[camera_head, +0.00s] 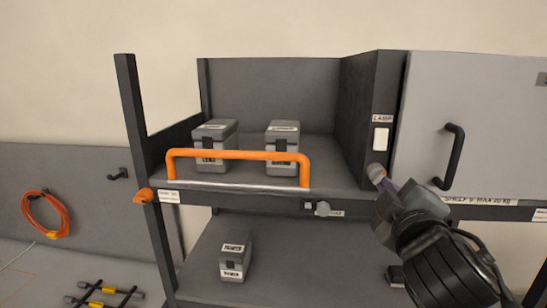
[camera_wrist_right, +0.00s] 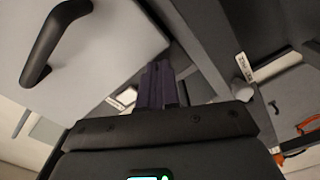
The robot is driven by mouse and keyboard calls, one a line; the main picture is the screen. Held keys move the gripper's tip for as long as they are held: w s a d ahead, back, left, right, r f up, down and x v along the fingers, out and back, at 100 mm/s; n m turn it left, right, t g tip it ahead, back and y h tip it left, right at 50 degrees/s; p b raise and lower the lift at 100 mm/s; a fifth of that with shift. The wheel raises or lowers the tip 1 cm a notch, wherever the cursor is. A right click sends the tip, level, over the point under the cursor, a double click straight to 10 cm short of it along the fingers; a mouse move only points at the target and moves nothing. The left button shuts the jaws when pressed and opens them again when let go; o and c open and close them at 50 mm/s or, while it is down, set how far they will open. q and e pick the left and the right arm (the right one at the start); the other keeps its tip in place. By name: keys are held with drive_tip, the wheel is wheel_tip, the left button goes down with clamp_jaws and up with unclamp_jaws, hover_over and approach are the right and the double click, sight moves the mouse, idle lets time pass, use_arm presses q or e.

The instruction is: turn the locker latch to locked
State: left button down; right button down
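The locker (camera_head: 480,115) at the right has a grey door with a black handle; its door also shows in the right wrist view (camera_wrist_right: 95,50). The latch (camera_head: 376,171), a small grey knob, sits on the dark post beside the door, below a white switch. My right gripper (camera_head: 386,182) comes from the lower right with its purple fingertips at the latch. In the wrist view the fingers (camera_wrist_right: 161,85) are close together and hide the latch, so the exact contact is not visible. My left gripper is not in view.
The white lamp switch (camera_head: 380,139) is just above the latch. Another grey knob (camera_head: 322,209) is on the shelf edge to the left. An orange rail (camera_head: 240,155) fronts the upper shelf, with two grey cases behind it. A third case (camera_head: 235,256) stands on the lower shelf.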

drive_tip(key=shift+a+f, duration=0.15)
drive_tip(key=shift+a, duration=0.05)
idle(0.6)
drive_tip(key=shift+f, duration=0.1)
drive_tip(key=s, duration=0.6)
drive_tip(key=shift+f, duration=0.2)
drive_tip(key=shift+a, duration=0.1)
idle(0.4)
